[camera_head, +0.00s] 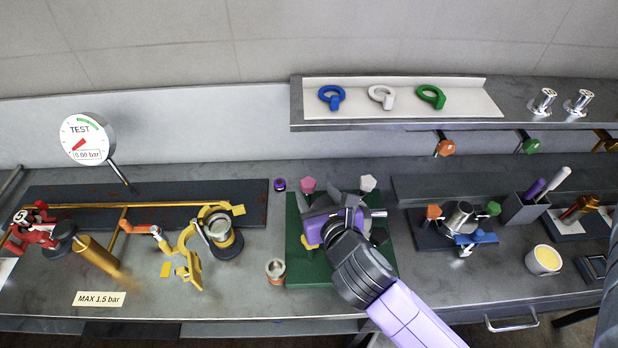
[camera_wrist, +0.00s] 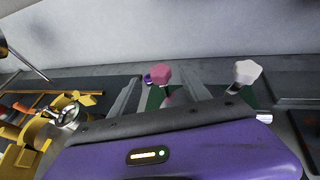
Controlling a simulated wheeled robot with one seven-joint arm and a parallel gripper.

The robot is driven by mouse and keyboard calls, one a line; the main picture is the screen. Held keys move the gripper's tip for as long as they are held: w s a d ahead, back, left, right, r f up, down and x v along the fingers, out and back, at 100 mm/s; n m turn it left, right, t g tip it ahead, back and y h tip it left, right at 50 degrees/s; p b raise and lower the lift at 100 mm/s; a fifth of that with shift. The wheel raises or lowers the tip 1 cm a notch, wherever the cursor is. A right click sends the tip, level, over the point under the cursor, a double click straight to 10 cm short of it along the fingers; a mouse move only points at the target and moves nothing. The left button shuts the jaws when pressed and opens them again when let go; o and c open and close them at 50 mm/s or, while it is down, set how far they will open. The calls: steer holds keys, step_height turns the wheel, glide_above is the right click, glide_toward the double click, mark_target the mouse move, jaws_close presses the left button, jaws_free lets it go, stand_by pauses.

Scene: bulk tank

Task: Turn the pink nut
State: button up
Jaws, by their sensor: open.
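The pink nut (camera_head: 307,185) stands at the back left of a green board (camera_head: 292,261) on the bench. In the wrist view the pink nut (camera_wrist: 161,74) shows just beyond and between my two grey fingers. My gripper (camera_head: 329,208) is over the green board, its fingers pointing towards the back; in the wrist view my gripper (camera_wrist: 157,84) is open and empty. I cannot tell whether either finger touches the nut. The nut's lower part and much of the board are hidden by my gripper and arm.
A white nut (camera_head: 367,183) stands at the board's back right, also seen in the wrist view (camera_wrist: 246,72). A small purple-topped piece (camera_head: 280,184) and a small cup (camera_head: 275,269) flank the board's left. Brass pipework (camera_head: 97,258) lies left; a shelf (camera_head: 480,119) overhangs the back right.

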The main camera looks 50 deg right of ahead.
mark_target(309, 183)
steer(key=p+x, duration=0.1)
steer(key=x, duration=0.6)
steer(key=shift+a, duration=0.1)
steer(key=shift+c, duration=0.2)
jaws_close()
